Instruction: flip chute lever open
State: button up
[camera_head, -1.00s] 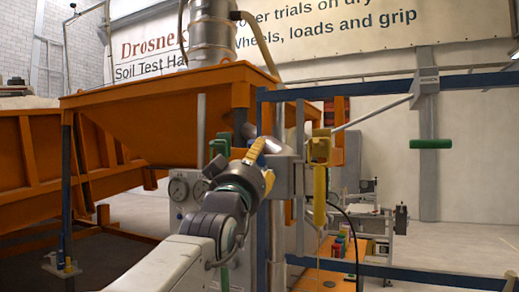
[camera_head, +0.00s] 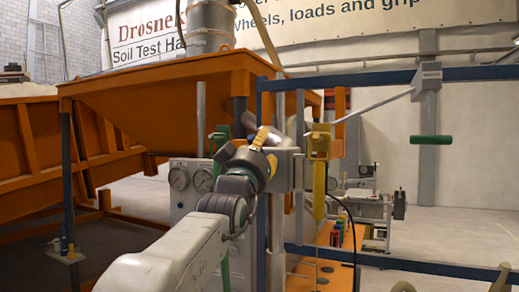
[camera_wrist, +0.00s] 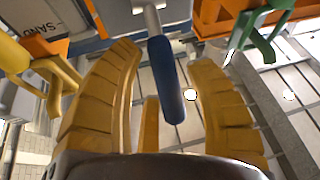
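A blue grip on a pale metal rod (camera_wrist: 165,75) comes down from the top of the wrist view and looks like a lever handle. My gripper (camera_wrist: 166,57) is open, with one yellow finger on each side of the blue grip. Gaps show between the grip and both fingers. In the head view my gripper (camera_head: 262,138) is at the blue frame, and the blue grip cannot be made out there. A long pale rod (camera_head: 375,108) slopes from a grey box (camera_head: 427,78), and a green handle (camera_head: 431,139) is to its right. I cannot tell which part is the chute lever.
The orange hopper (camera_head: 150,85) is at the left, with gauges (camera_head: 178,179) below it. A yellow bracket (camera_head: 319,146) with a hanging yellow bar is just right of my gripper. A green part (camera_wrist: 262,25) is at the wrist view's upper right. Blue rails (camera_head: 470,73) cross the right side.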

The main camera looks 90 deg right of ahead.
grip_shut()
